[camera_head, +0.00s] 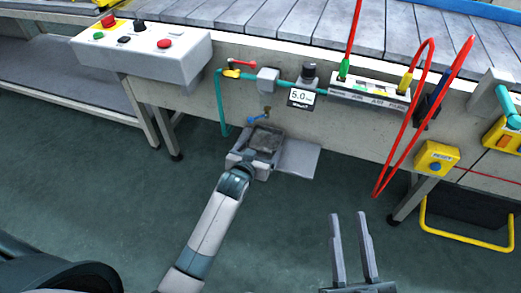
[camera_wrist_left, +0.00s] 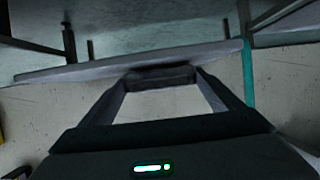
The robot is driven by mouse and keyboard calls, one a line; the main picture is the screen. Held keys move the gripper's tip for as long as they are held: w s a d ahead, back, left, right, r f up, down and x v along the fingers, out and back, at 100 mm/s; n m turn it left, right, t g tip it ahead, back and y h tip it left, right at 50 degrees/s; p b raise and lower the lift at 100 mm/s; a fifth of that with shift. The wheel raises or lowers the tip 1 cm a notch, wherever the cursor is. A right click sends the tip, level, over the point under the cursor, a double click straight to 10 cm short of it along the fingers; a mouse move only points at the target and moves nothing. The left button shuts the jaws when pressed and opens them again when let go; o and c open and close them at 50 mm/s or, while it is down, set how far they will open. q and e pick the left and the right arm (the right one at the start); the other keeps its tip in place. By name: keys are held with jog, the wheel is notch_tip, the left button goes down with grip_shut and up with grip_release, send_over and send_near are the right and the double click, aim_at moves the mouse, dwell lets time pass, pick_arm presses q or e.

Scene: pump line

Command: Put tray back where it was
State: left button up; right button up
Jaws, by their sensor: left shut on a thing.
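My left gripper (camera_head: 240,170) is at the tray's near side. In the left wrist view, its two fingers (camera_wrist_left: 162,88) are closed on a dark handle at the tray's long grey edge (camera_wrist_left: 70,72). My right gripper (camera_head: 352,236) is open and empty, over the floor.
A control box (camera_head: 145,48) juts out at upper left. Red hoses (camera_head: 400,130) hang at the right, near a yellow button box (camera_head: 436,157). A teal pipe (camera_head: 221,105) runs down left of the tray. The green floor (camera_head: 110,190) in front is clear.

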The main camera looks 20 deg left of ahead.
jog(key=shift+s+r+t, duration=0.25)
jog(key=shift+r+t, duration=0.15)
jog(key=shift+r, duration=0.2)
pick_arm(q)
jog(key=shift+f, duration=0.2)
jog(key=o, duration=1.2)
jog(key=shift+r, duration=0.15)
jog(key=shift+s+r, duration=0.1)
jog(key=shift+s, duration=0.15)
jog(key=p+v, duration=0.2)
jog(key=v, duration=0.9)
jog(key=shift+s+p, duration=0.2)
jog(key=shift+p, duration=0.2)
pick_arm(e)
notch_tip(320, 180, down, 10)
jog(key=w+d+g+h, duration=0.1)
jog(key=w+g+h, duration=0.1)
jog(key=g, duration=0.4)
jog(key=shift+d, duration=0.15)
